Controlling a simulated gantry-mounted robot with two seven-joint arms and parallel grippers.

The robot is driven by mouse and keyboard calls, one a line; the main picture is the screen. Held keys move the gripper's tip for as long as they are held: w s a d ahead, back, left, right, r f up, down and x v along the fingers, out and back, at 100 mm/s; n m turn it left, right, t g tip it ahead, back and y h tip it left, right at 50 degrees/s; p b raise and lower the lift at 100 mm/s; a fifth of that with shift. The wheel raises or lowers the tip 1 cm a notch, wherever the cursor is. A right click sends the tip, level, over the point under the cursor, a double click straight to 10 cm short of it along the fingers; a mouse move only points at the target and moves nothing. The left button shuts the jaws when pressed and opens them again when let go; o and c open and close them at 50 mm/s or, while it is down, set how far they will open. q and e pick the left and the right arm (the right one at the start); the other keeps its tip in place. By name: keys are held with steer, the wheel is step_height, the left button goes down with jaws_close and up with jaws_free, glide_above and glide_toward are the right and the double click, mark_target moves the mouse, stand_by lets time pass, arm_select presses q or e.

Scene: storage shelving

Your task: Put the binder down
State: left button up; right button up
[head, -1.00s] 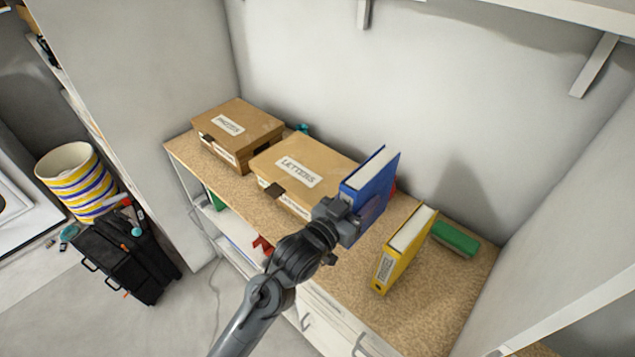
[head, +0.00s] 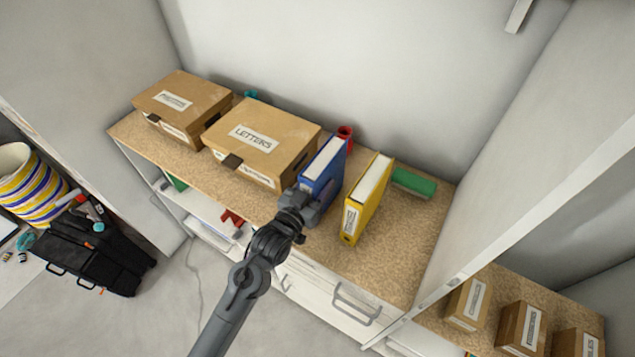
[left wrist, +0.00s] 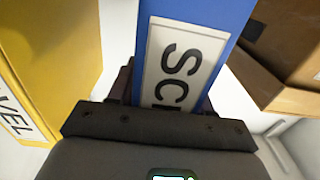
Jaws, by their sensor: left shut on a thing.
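The blue binder (head: 325,168) is upright in the head view, between the LETTERS box and the yellow binder (head: 369,195). My left gripper (head: 305,203) is shut on its spine edge. In the left wrist view the blue spine (left wrist: 205,15) with a white label fills the space between the jaws, and the yellow binder (left wrist: 50,50) stands apart at the left. The blue binder's lower edge is partly hidden by the gripper, so I cannot tell for sure whether it touches the shelf top (head: 390,265). My right gripper is not in view.
The LETTERS box (head: 285,130) is close on the blue binder's left, with another cardboard box (head: 195,95) farther left. A red item (head: 345,132) and a green box (head: 413,182) lie behind the binders. Free shelf surface lies right of the yellow binder.

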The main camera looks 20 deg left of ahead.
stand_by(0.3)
arm_select(q)
steer(key=o, duration=1.3)
steer(key=shift+f, duration=0.1)
steer(key=s+a+b, duration=0.2)
steer(key=s, duration=1)
steer(key=s+f+g+y, duration=0.1)
steer(key=s+f+g, duration=0.3)
steer(key=s, duration=0.2)
steer(key=s+a+f+g+y, duration=0.1)
steer(key=s+f+g, duration=0.4)
steer(key=s, duration=0.2)
steer(key=s+a+f+g+y, duration=0.1)
steer(key=s+f+g, duration=0.4)
steer(key=s, duration=0.1)
steer(key=shift+s+a, duration=0.2)
steer(key=shift+s, duration=0.2)
steer(key=shift+r, duration=0.15)
